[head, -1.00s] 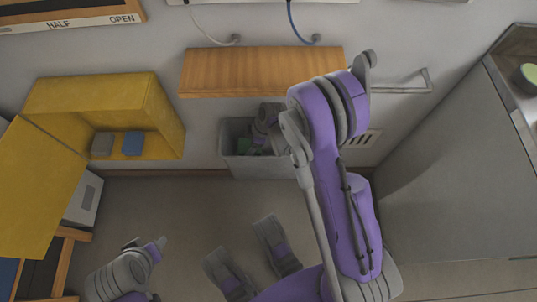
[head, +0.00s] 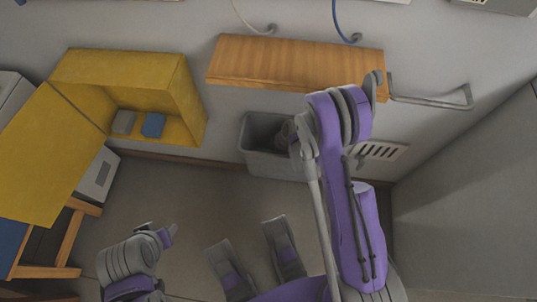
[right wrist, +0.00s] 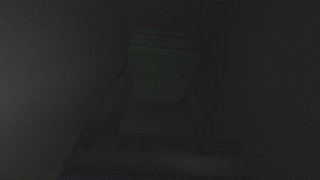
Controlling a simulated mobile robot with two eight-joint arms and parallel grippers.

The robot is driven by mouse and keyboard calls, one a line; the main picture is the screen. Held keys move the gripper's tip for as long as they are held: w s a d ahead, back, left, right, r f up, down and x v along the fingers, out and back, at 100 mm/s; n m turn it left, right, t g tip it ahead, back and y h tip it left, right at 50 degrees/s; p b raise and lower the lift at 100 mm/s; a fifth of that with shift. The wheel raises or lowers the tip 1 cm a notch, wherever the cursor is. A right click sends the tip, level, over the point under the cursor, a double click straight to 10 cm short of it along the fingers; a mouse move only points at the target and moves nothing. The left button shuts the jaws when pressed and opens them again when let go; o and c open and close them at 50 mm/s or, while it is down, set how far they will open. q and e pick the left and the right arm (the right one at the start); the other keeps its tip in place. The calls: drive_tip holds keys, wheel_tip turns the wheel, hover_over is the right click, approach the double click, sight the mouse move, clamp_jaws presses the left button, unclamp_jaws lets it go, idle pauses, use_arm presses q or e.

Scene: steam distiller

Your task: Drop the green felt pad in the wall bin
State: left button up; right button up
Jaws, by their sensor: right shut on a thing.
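The green felt pad (right wrist: 162,72) shows dimly in the dark right wrist view, between the jaws of my right gripper. The wall bin (head: 276,165) is a grey open-topped box on the floor against the wall, below the wooden shelf. My right arm reaches over it, and my right gripper (head: 284,137) is down inside its mouth, partly hidden by the arm and rim. The pad cannot be seen in the head view. Part of my left arm (head: 133,263) shows at the lower left; its jaw state is unclear.
A wooden shelf (head: 295,64) juts from the wall above the bin. A metal rail (head: 432,101) and a floor-level vent (head: 380,150) are to the right. A yellow cabinet (head: 125,70) holds a grey and a blue pad (head: 153,125). Open floor lies before the bin.

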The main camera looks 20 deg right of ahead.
drive_tip(key=shift+f+b, duration=0.65)
drive_tip(key=o, duration=1.2)
drive_tip(key=shift+r, duration=0.1)
drive_tip(key=shift+r+p, duration=0.3)
drive_tip(key=shift+p, duration=0.2)
drive_tip(key=p+v, duration=0.3)
drive_tip(key=v, duration=0.9)
drive_tip(key=shift+r+p, duration=0.3)
drive_tip(key=shift+a, duration=0.1)
